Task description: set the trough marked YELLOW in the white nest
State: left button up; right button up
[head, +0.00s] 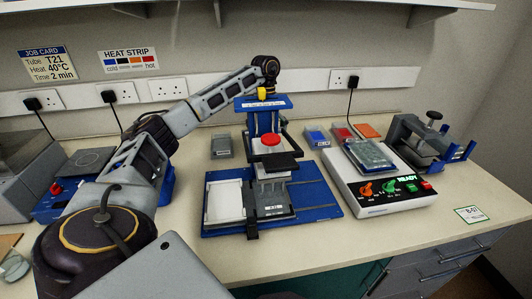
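The white nest (224,199) is a pale rectangular bay at the left of the blue deck (319,199), and it looks empty. A grey holder with a small label (273,208) stands beside it on the deck. I cannot make out a trough marked YELLOW. My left arm reaches over the bench, and its wrist (265,68) is above and behind the blue-topped stand (262,103). A small yellow part (263,92) shows just under the wrist. The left gripper's fingers are not clearly visible, so their state and any grasp are unclear. My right gripper is out of view.
A grey box (221,147) stands left of the stand. Blue (317,138), red (343,133) and orange (368,131) items lie at the back. A white heater unit (379,199) and a clamp device (432,141) stand right. The bench front is mostly clear.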

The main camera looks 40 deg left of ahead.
pick_arm(q)
jog(key=shift+s+f, duration=0.25)
jog(key=shift+f, duration=0.4)
jog(key=shift+s+d+f, duration=0.1)
jog(key=shift+s+f, duration=0.05)
jog(key=shift+f, duration=0.35)
jog(key=shift+s+d+f, duration=0.1)
jog(key=shift+s+f, duration=0.05)
jog(key=shift+f, duration=0.3)
jog(key=shift+f+b, duration=0.35)
jog(key=shift+f, duration=0.55)
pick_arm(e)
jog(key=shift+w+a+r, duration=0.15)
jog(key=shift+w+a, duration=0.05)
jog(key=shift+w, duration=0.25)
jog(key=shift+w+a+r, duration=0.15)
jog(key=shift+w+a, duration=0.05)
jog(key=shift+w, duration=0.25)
pick_arm(q)
jog(key=shift+c, duration=0.4)
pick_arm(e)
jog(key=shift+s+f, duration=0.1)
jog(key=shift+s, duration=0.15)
pick_arm(q)
jog(key=c, duration=1.2)
jog(key=shift+r, duration=0.1)
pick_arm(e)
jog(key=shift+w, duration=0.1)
